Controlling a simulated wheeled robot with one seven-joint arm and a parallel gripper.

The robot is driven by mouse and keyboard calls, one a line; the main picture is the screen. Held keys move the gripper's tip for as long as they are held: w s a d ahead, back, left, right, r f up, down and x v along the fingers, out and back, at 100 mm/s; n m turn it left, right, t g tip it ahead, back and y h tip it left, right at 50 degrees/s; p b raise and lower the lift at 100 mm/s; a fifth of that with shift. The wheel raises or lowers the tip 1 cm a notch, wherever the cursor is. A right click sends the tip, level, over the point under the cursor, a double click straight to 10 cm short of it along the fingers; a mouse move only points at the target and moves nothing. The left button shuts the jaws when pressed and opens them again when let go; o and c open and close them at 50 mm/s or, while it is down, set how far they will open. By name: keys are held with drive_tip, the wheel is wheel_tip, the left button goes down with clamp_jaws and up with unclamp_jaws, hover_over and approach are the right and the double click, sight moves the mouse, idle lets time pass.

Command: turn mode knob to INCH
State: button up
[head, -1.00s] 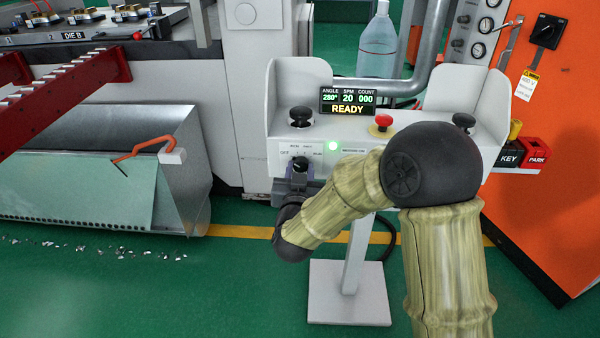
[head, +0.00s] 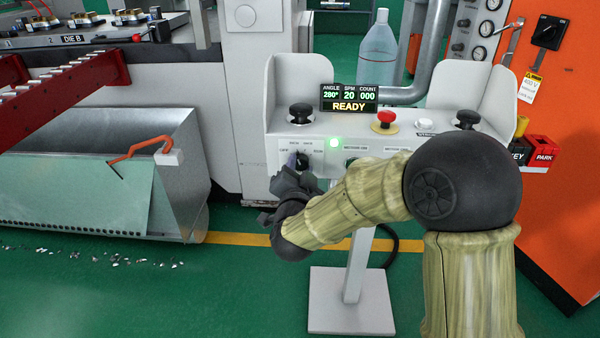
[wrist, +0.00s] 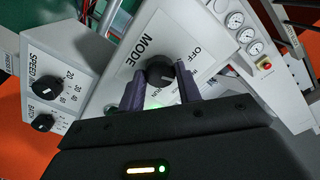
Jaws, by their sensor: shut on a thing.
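The black mode knob (head: 303,161) sits on the front face of the grey control pedestal, on a pale plate with small labels around it. In the wrist view the knob (wrist: 160,73) stands beside the MODE lettering, with OFF readable on the other side. The knob's pointer direction cannot be made out clearly, and the other position labels are partly hidden.
SPEED and BATCH knobs (wrist: 53,82) show in the wrist view. A bottle (head: 378,50) stands behind.

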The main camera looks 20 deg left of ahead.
drive_tip(key=shift+f, duration=0.1)
idle(0.3)
drive_tip(key=o, duration=1)
drive_tip(key=p+v, duration=0.1)
drive_tip(key=v, duration=1.6)
drive_tip(key=shift+s, duration=0.25)
drive_tip(key=shift+a, duration=0.1)
